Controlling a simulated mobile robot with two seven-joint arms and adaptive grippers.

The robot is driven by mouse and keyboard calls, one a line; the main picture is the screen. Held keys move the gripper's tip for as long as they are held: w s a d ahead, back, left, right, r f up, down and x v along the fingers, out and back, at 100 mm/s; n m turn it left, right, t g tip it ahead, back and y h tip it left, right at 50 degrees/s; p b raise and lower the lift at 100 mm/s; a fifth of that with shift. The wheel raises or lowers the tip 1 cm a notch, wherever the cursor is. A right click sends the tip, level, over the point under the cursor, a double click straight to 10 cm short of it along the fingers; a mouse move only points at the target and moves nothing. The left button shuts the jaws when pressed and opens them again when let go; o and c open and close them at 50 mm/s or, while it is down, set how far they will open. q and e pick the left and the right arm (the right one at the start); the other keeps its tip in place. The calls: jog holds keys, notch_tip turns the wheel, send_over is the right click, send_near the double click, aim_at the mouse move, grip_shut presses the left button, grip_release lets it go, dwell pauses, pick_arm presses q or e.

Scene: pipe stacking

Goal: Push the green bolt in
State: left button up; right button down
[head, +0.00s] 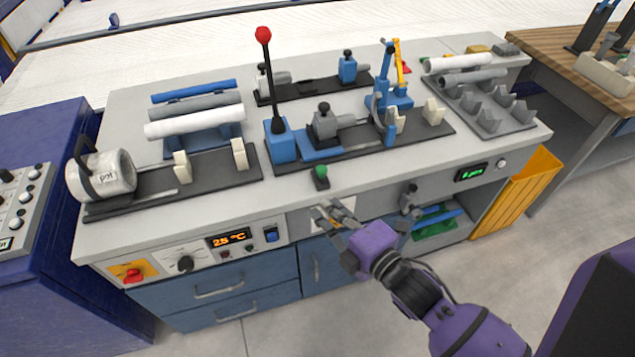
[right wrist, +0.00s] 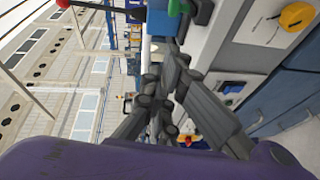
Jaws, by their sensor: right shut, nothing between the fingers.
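The green bolt (head: 320,172) has a rounded green head on a dark base. It stands at the front edge of the grey bench top, in front of the blue lever unit. Its green top also shows at the upper edge of the right wrist view (right wrist: 175,8). My right gripper (head: 330,213) is shut and empty. It is in front of the bench's front panel, below the green bolt in the head view and apart from it. Its fingers also fill the middle of the right wrist view (right wrist: 165,82). My left gripper is not in view.
A blue unit (head: 281,145) with a tall red-knobbed lever stands behind the bolt. Pipes lie on a rack (head: 228,131) at left. A yellow bin (head: 518,190) hangs at the bench's right. The floor in front is clear.

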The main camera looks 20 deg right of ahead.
aim_at(321, 171)
jog(key=shift+w+a+f+p, duration=0.1)
jog(key=shift+w+f, duration=0.1)
jog(key=shift+w, duration=1.75)
jog(key=shift+w+d+f+p, duration=0.1)
jog(key=shift+w+f, duration=0.1)
jog(key=shift+w, duration=1.75)
jog(key=shift+w+a+f+p, duration=0.1)
jog(key=shift+w+f, duration=0.1)
jog(key=shift+w, duration=1.75)
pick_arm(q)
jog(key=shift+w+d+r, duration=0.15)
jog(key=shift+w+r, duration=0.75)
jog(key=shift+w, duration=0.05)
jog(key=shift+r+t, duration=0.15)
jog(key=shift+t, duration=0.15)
pick_arm(e)
jog(key=shift+s+r, duration=0.1)
